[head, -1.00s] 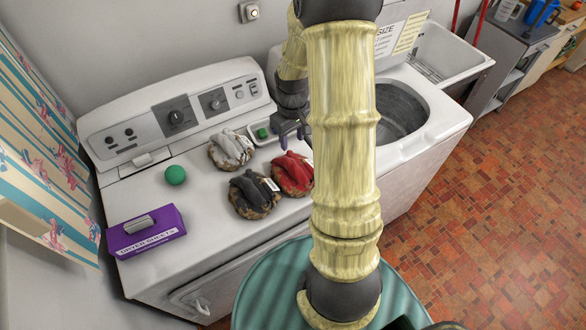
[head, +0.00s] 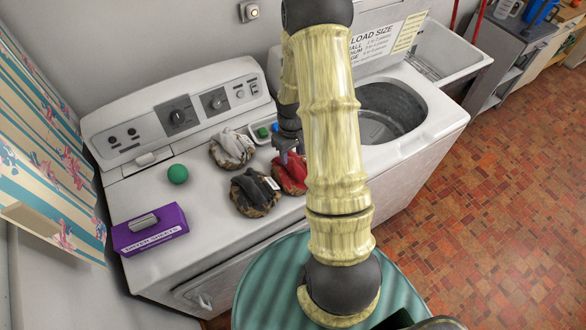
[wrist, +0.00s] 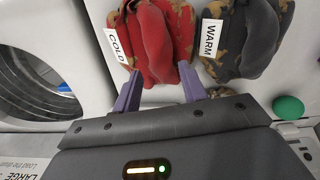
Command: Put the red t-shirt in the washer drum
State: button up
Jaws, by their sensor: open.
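The red t-shirt (head: 289,177) lies bunched in a brown patterned basket on top of the white dryer, left of the washer. In the wrist view, the red t-shirt (wrist: 158,40) has a "COLD" tag (wrist: 116,46) at its left. My gripper (head: 287,156) is over the back edge of the shirt. In the wrist view, my gripper (wrist: 161,78) is open, its purple fingers apart on either side of the shirt's near end; I cannot tell whether they touch it. The open washer drum (head: 392,112) is to the right, partly hidden by my arm, and appears empty.
A dark garment (head: 252,190) with a "WARM" tag (wrist: 209,38) sits close beside the red one. A white garment (head: 233,147), a green ball (head: 177,174), a purple dryer-sheet box (head: 149,231) and a small tray (head: 258,136) share the dryer top.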

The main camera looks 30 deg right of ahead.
aim_at(292, 162)
jog(key=shift+s+f+p, duration=0.2)
jog(key=shift+f+p, duration=0.45)
jog(key=shift+f, duration=0.05)
jog(key=shift+f+p, duration=0.6)
jog(key=shift+f, duration=1.05)
grip_shut()
jog(key=shift+r, duration=0.1)
notch_tip(292, 162, up, 10)
jog(key=b, duration=0.3)
jog(key=shift+b, duration=0.35)
